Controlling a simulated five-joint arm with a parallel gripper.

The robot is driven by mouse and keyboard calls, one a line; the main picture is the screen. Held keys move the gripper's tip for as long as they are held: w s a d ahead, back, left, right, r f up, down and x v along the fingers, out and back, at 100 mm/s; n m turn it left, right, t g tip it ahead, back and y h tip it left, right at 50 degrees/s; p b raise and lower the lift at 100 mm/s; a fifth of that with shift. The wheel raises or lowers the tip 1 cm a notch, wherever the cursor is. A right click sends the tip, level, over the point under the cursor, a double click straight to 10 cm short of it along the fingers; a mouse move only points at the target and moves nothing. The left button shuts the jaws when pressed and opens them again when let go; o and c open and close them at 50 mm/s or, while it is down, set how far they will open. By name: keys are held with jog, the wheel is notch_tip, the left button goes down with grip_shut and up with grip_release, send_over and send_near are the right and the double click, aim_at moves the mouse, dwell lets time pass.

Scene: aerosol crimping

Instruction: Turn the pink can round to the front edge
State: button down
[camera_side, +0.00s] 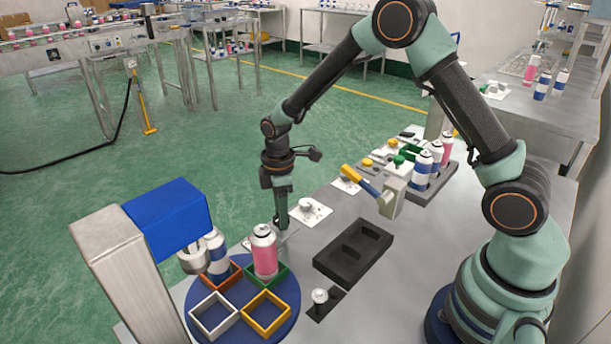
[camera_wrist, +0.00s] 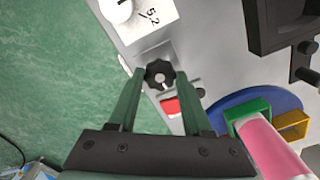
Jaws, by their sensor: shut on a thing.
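The pink can (camera_side: 264,255), with a white top, stands upright in the green square frame (camera_side: 285,278) on the blue turntable (camera_side: 240,331). The can also shows at the lower right of the wrist view (camera_wrist: 268,148). My gripper (camera_side: 281,224) is down behind the turntable, apart from the can. In the wrist view my gripper (camera_wrist: 160,78) has its fingers either side of a black lobed knob (camera_wrist: 159,74) and is shut on it. The knob is hidden in the side view. A blue-and-white can (camera_side: 217,258) stands in the orange-red frame under the crimping head.
The grey post with a blue head (camera_side: 172,212) overhangs the turntable's left. White (camera_side: 213,317) and yellow (camera_side: 265,314) frames are empty. A red button (camera_wrist: 171,105) sits beside the knob. A dark tray (camera_side: 353,252) and a rack of cans (camera_side: 431,180) lie to the right.

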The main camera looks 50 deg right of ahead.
jog(key=n, duration=0.4)
jog(key=shift+r+n, duration=0.1)
jog(key=shift+n, duration=0.2)
jog(key=n, duration=0.4)
jog(key=shift+n, duration=0.3)
jog(key=n, duration=0.4)
jog(key=shift+n, duration=2)
jog(key=shift+c, duration=1.7)
grip_release()
